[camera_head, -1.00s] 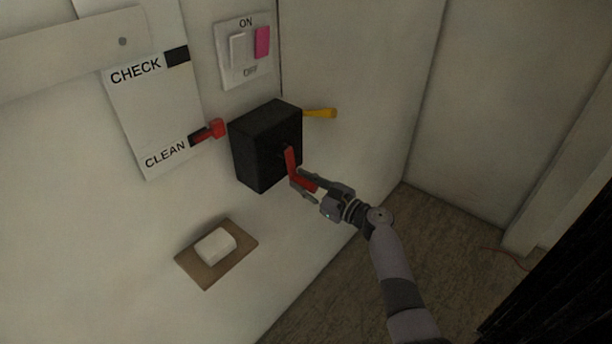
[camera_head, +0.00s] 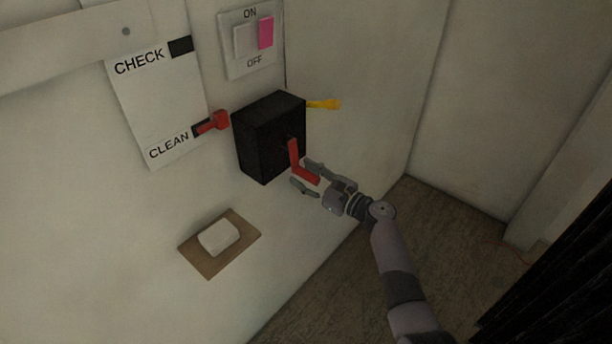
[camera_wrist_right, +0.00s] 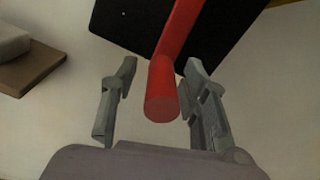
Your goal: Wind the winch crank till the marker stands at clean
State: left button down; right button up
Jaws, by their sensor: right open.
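The black winch box (camera_head: 262,142) is mounted on the wall. Its red crank (camera_head: 301,168) hangs on the right face, with the handle end turned outward. The red marker (camera_head: 214,122) stands at the black bar beside CLEAN on the white panel (camera_head: 158,112); the black bar beside CHECK (camera_head: 181,47) has no marker. My right gripper (camera_head: 307,177) is open around the crank's handle end. In the right wrist view the red handle (camera_wrist_right: 164,92) lies between the parted fingers (camera_wrist_right: 158,92), with gaps on both sides. My left gripper is not in view.
A yellow lever (camera_head: 324,104) sticks out behind the box. A switch plate (camera_head: 251,44) with a white and a pink rocker is above. A brown shelf (camera_head: 212,265) with a white block (camera_head: 218,237) is below.

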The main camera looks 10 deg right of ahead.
jog(key=v, duration=1.2)
dwell(0.3)
jog(key=s+f+n+g+h+b, duration=0.1)
jog(key=s+f+n+g+h, duration=0.3)
jog(key=f, duration=0.9)
jog(key=s+f+n+g+h+b, duration=0.15)
jog(key=s+f, duration=0.45)
jog(key=f, duration=0.6)
jog(key=s+f+n+g+h, duration=0.15)
jog(key=s+f+n, duration=0.35)
jog(key=f, duration=0.8)
jog(key=s+d+f+n+g+h, duration=0.1)
jog(key=s+f+n, duration=0.4)
jog(key=s, duration=0.7)
jog(key=s+d+f+n+g+h+b, duration=0.1)
jog(key=s+f+n+g, duration=0.2)
jog(key=s, duration=0.9)
jog(key=s+d+f+n+g+h+b, duration=0.1)
jog(key=s+f+n+g+h, duration=0.1)
jog(key=s+f+n, duration=0.7)
jog(key=s+f, duration=0.2)
jog(key=s, duration=0.1)
jog(key=shift+s+f, duration=0.15)
